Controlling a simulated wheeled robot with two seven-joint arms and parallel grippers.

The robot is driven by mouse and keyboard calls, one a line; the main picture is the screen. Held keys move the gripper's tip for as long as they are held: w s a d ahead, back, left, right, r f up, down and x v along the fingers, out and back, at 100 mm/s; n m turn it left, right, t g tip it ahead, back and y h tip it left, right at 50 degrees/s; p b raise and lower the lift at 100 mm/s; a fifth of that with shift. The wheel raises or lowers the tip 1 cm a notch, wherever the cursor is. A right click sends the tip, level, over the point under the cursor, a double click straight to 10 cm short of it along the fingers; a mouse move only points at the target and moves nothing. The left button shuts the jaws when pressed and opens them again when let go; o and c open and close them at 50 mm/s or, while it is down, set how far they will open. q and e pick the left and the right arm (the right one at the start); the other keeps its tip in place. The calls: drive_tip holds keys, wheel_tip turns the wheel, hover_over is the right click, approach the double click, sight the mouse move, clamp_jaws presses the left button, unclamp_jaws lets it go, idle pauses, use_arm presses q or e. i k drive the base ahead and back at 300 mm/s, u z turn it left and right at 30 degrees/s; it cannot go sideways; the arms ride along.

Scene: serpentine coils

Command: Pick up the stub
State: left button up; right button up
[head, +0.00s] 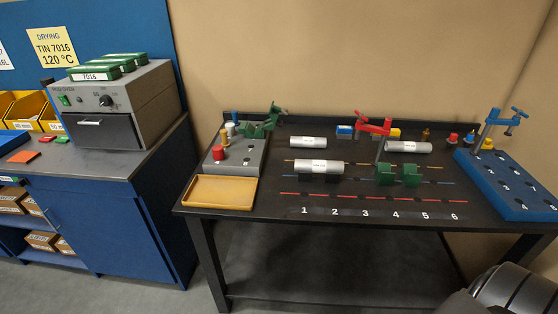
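No part is marked as the stub, and I cannot tell which one it is. Three silver labelled cylinders lie on their sides on the black table: a back left cylinder (308,143), a front cylinder (319,167) and a right cylinder (408,147). Small upright pieces stand on the grey block (246,158) at the left, among them a red piece (220,153). Further small pieces stand towards the back right, such as a brown piece (425,134) and a red and dark piece (452,139). Neither gripper is in view.
The black table (270,206) has numbered marks at its front and an empty tan tray (221,192). Green blocks (399,174), a red clamp (374,127), a green clamp (263,122) and a blue holed block (507,184) stand on it. An oven (120,105) sits on the left bench.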

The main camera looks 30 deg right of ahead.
sight(322, 166)
drive_tip(key=z, duration=0.2)
drive_tip(key=i, duration=0.95)
drive_tip(key=z, duration=0.85)
